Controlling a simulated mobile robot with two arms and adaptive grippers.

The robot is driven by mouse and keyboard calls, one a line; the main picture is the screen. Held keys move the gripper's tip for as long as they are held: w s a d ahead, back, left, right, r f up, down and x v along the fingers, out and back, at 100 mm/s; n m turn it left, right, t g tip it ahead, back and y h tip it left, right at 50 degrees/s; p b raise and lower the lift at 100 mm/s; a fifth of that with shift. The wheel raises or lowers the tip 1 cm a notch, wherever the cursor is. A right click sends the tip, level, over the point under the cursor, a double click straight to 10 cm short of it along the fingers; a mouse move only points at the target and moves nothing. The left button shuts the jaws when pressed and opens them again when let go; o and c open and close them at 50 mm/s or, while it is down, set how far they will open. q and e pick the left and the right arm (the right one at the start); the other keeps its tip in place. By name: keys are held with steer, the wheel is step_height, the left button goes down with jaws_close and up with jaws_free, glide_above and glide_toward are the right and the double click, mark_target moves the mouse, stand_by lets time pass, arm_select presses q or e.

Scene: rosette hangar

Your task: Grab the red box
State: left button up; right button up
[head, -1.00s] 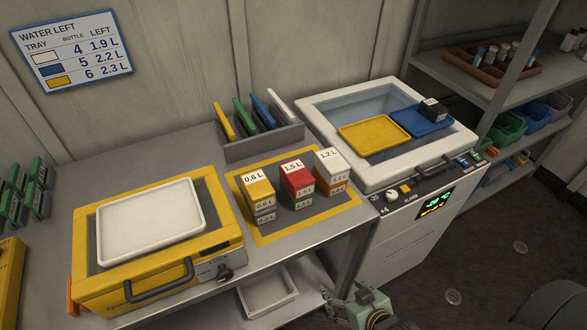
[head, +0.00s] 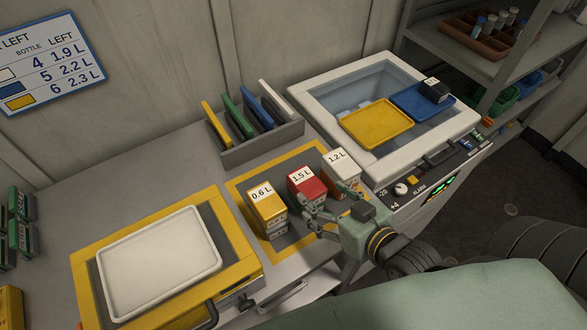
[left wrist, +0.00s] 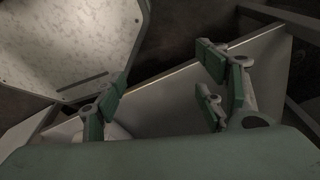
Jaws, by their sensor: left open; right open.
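The red box (head: 306,182), labelled 1.5 L, tops the middle stack on the yellow-bordered mat (head: 236,187). My right gripper (head: 327,200) is open, its fingers close in front of and to the right of the red box's stack. I cannot tell whether they touch it, and they hide the stack's lower part. My left gripper (left wrist: 160,92) is open in the left wrist view, with no box between its fingers.
A yellow box (head: 267,202) stands left of the red one, a white box (head: 341,160) right of it. Behind is a rack (head: 262,146) of upright coloured plates. A white-rimmed cooler (head: 308,92) stands right; a yellow case with a white tray (head: 158,262) stands left.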

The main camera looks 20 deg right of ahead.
mark_target(314, 189)
steer(key=x, duration=0.1)
steer(key=p+x, duration=0.1)
steer(key=x, duration=0.1)
steer(key=shift+w+a+r, duration=0.15)
steer(key=shift+w+r, duration=0.1)
steer(key=shift+w, duration=0.05)
steer(key=p+x, duration=0.1)
steer(key=x, duration=0.1)
steer(key=shift+w+f, duration=0.25)
steer(key=shift+w, duration=0.1)
steer(key=shift+x, duration=0.75)
steer(key=shift+s, duration=0.1)
steer(key=c, duration=1.4)
arm_select(q)
steer(key=shift+g, duration=0.3)
steer(key=s, duration=0.1)
steer(key=s+r, duration=0.1)
steer(key=s+d+r, duration=0.1)
steer(key=shift+s, duration=0.35)
arm_select(e)
steer(key=shift+o, duration=0.2)
arm_select(q)
steer(key=shift+w, duration=0.1)
